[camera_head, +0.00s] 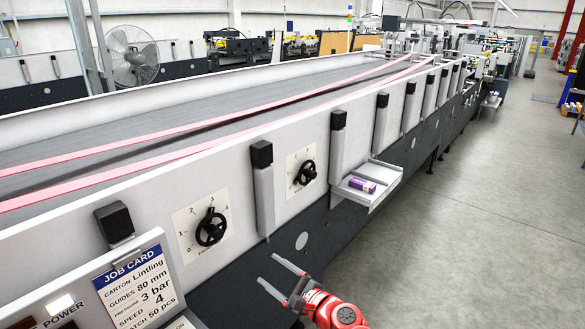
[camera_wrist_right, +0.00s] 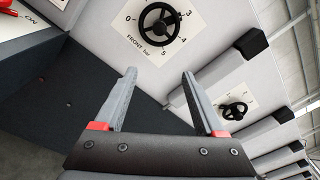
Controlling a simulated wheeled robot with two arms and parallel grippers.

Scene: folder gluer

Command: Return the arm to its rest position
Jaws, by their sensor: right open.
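My right gripper (camera_head: 281,282) is open and empty in the head view, in front of the machine's dark lower panel, below the dials. Its red arm comes in from the bottom edge. In the right wrist view its two grey fingers (camera_wrist_right: 156,98) stand apart with nothing between them. The black handwheel of the front dial (camera_wrist_right: 159,24) is beyond the fingertips in that view, apart from them. The same handwheel (camera_head: 210,229) shows left of the gripper in the head view. My left gripper is not in view.
The folder gluer (camera_head: 230,170) runs along the left and away to the back. A second dial (camera_head: 304,173) sits farther along its side. A shelf tray (camera_head: 392,183) with a purple box (camera_head: 362,185) juts out. A job card (camera_head: 136,289) is at lower left. The floor at right is clear.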

